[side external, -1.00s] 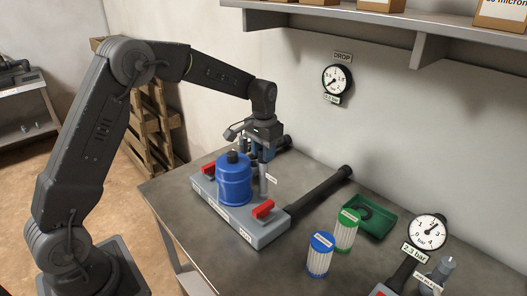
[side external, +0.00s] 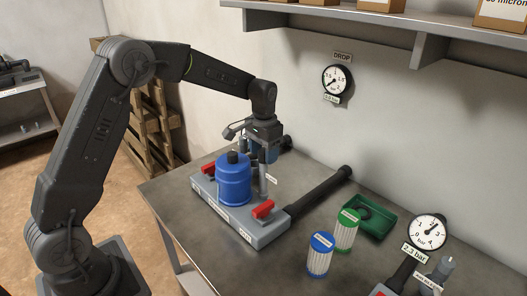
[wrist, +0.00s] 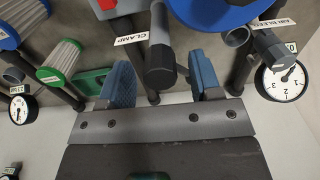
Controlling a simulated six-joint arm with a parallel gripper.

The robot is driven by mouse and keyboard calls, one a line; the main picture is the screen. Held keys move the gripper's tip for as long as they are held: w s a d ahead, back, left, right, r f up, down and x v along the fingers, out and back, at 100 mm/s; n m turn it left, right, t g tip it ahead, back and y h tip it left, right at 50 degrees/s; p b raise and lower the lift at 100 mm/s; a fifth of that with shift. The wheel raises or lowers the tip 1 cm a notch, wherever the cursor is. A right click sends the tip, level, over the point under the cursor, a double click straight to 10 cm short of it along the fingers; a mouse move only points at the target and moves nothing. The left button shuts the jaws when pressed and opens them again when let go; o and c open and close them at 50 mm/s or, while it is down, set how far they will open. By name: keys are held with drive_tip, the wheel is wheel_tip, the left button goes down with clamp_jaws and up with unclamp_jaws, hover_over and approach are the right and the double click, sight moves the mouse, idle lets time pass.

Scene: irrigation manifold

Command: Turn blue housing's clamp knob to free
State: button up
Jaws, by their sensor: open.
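The blue housing (side external: 234,182) stands upright on a grey manifold base (side external: 273,234); only its edge (wrist: 205,12) shows at the top of the wrist view. The clamp knob (wrist: 161,58) is a dark grey post beside a white CLAMP label (wrist: 130,39). My gripper (side external: 263,155) points down behind the housing. In the wrist view, its blue fingers (wrist: 162,76) are open, one on each side of the knob, with gaps visible. Contact cannot be made out. The side view partly hides the fingertips and knob behind the housing.
Red handles (side external: 263,209) sit on the base. A second grey post by an AIR BLEED label (wrist: 272,47) stands right of the fingers in the wrist view. Blue-capped (side external: 320,254) and green-capped (side external: 346,229) cartridges and a green tray (side external: 373,219) stand to the right.

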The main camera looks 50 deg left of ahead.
sight(263, 151)
wheel_tip(263, 151, up, 14)
idle(0.6)
idle(0.4)
